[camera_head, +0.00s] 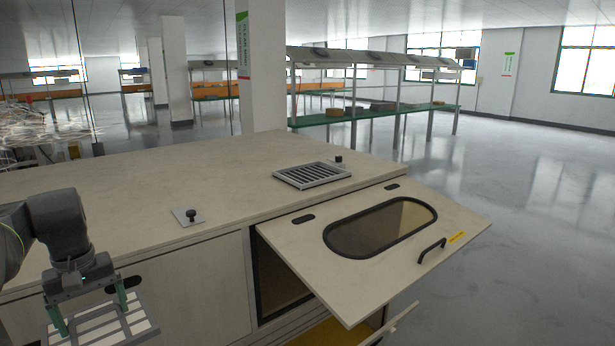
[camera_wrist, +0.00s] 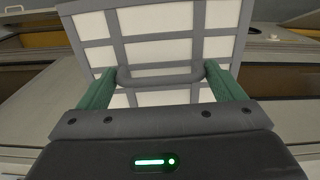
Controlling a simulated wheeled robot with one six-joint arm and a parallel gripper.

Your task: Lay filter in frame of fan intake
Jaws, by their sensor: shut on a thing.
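The filter (camera_head: 104,326) is a white panel with a grey grid frame and a grey handle bar. In the wrist view the filter (camera_wrist: 157,50) fills the upper middle, with its handle (camera_wrist: 160,77) between the green fingers. My gripper (camera_head: 92,314) is shut on the filter at the lower left, in front of the cabinet's front face. The fan intake (camera_head: 312,175) is a grey slatted rectangular frame on the cabinet top, to the right of and well apart from my gripper. Its slats show and nothing lies on them.
The cabinet top (camera_head: 150,175) is mostly clear. A small black knob on a plate (camera_head: 190,216) stands near its front edge, another (camera_head: 338,160) behind the intake. A windowed door panel (camera_head: 370,240) juts out at the right over an opening. Shelving (camera_head: 380,110) stands behind.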

